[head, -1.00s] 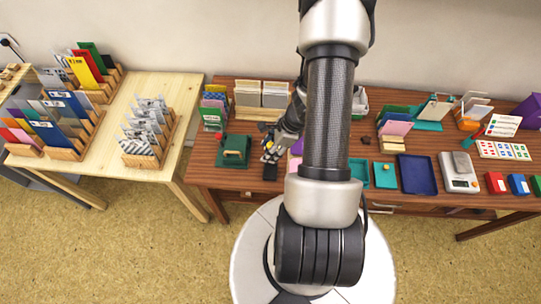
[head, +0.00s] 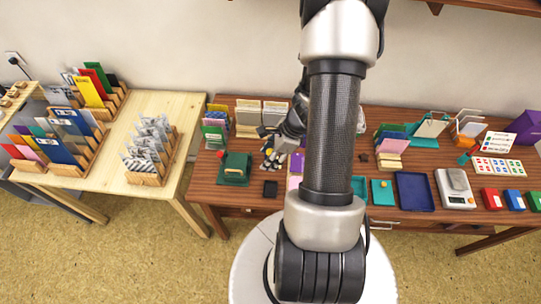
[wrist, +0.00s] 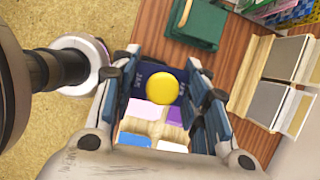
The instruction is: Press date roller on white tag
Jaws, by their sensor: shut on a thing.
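My gripper (head: 270,158) is above the brown table, between the green box and the strip of cards. In the wrist view its fingers (wrist: 161,66) are shut on a dark navy thing with a round yellow top (wrist: 164,88), which I take to be the date roller. Its lower end is hidden. I cannot tell for sure which is the white tag. My arm covers part of this area in the head view.
A small black pad (head: 270,188) lies near the table's front edge. A green box with a handle (head: 234,168) is left of it. Card racks (head: 247,118) stand behind. A blue tray (head: 414,191) and a scale (head: 455,188) are to the right.

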